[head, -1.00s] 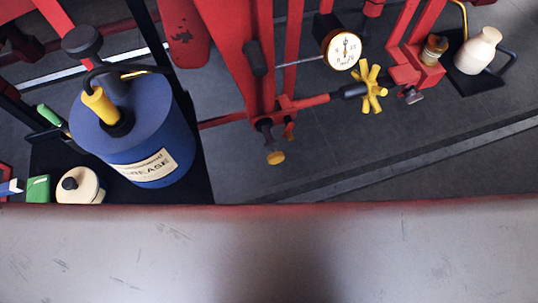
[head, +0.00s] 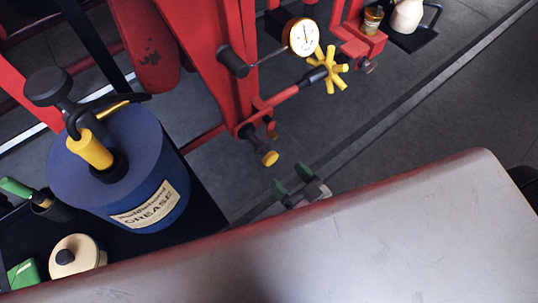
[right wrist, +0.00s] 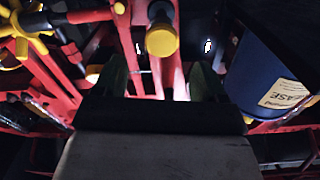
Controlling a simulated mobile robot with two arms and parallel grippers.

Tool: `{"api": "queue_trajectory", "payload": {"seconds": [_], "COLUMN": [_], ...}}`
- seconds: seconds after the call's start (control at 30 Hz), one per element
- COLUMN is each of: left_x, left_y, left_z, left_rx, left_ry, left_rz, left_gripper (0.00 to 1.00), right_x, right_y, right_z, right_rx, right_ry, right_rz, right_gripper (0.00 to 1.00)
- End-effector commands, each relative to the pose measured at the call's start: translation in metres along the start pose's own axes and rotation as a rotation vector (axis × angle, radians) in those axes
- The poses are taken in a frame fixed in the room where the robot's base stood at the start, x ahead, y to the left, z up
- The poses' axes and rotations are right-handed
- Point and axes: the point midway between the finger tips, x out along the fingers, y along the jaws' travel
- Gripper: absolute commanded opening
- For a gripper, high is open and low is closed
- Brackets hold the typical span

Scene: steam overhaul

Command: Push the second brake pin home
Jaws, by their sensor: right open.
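A brake pin with a yellow head (head: 270,159) sticks out at the lower end of the red frame. It shows large in the right wrist view (right wrist: 162,40), ahead of my fingers. A second small pin-like part (head: 272,134) sits just behind it, partly hidden; I cannot tell how deep either sits. My right gripper (head: 291,181) is open, with dark green fingertips, below and right of the yellow head and apart from it. In the right wrist view its two fingers (right wrist: 160,80) stand either side of the pin's line, with nothing between them. My left gripper is not in view.
A blue grease drum (head: 118,170) with a yellow-handled pump stands left on a dark shelf, beside a cream pot (head: 77,257). A yellow handwheel (head: 328,70) and a gauge (head: 302,37) are above right. Open floor (head: 420,120) lies to the right.

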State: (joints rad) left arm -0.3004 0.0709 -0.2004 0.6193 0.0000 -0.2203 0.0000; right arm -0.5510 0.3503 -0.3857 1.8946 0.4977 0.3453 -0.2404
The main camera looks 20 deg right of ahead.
Motion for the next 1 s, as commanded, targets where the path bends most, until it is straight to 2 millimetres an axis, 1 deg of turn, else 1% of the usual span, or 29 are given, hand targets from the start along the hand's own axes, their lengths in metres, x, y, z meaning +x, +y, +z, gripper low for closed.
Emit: {"api": "queue_trajectory", "payload": {"seconds": [0.03,0.1,0.2,0.33,0.5,0.77,0.8,0.83,1.0], "left_x": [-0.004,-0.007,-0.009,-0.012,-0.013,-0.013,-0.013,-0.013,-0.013], "left_y": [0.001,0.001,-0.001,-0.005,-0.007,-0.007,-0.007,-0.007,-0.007], "left_z": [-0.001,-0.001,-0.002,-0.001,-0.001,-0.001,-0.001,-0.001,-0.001], "left_rx": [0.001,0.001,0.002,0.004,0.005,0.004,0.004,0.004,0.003], "left_ry": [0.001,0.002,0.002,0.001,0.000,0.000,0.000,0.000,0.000], "left_rz": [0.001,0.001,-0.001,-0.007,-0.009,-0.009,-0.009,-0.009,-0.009], "left_gripper": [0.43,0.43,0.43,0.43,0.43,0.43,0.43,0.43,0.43], "right_x": [0.012,0.026,0.044,0.061,0.072,0.074,0.074,0.074,0.074], "right_y": [0.000,-0.001,0.000,0.000,0.000,0.000,0.000,0.000,0.000], "right_z": [-0.003,-0.003,-0.002,-0.001,0.000,0.001,0.001,0.001,0.001], "right_rx": [0.000,0.001,0.000,-0.001,0.000,0.000,0.000,0.000,0.000], "right_ry": [0.003,0.003,0.002,-0.001,-0.002,-0.003,-0.003,-0.003,-0.003], "right_rz": [0.000,0.000,0.000,0.000,-0.001,0.000,0.000,0.000,0.000], "right_gripper": [0.72,0.72,0.72,0.72,0.72,0.72,0.70,0.66,0.40]}}
